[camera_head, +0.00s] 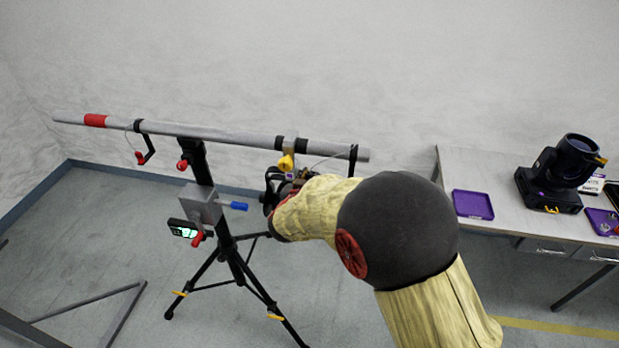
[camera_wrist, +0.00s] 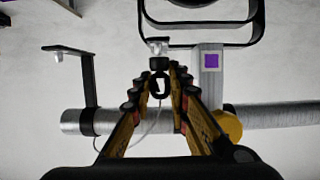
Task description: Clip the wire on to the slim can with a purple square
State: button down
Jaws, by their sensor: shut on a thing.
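A purple square (camera_wrist: 211,61) marks the grey clamp bracket (camera_wrist: 207,90) in the wrist view. A black yoke (camera_wrist: 255,25) is at the top there; the can body cannot be made out. My gripper (camera_wrist: 160,76) is shut on a black clip (camera_wrist: 160,88) at the end of a thin wire (camera_wrist: 152,125). The clip is left of the purple square, just below a small pale fitting (camera_wrist: 158,46); I cannot tell whether they touch. In the head view, my gripper (camera_head: 274,190) is below the yellow knob (camera_head: 286,162), and my arm hides most of the can.
A grey bar (camera_head: 220,134) on a black tripod (camera_head: 232,255) runs above my gripper. Another black hook (camera_head: 147,147) hangs at its left. On the right, a table (camera_head: 514,190) holds a purple tray (camera_head: 473,205) and a black moving-head light (camera_head: 556,180).

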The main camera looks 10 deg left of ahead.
jog(key=shift+f+b, duration=0.4)
jog(key=shift+f, duration=0.4)
dwell(0.8)
jog(key=c, duration=1.6)
grip_release()
jog(key=v, duration=1.2)
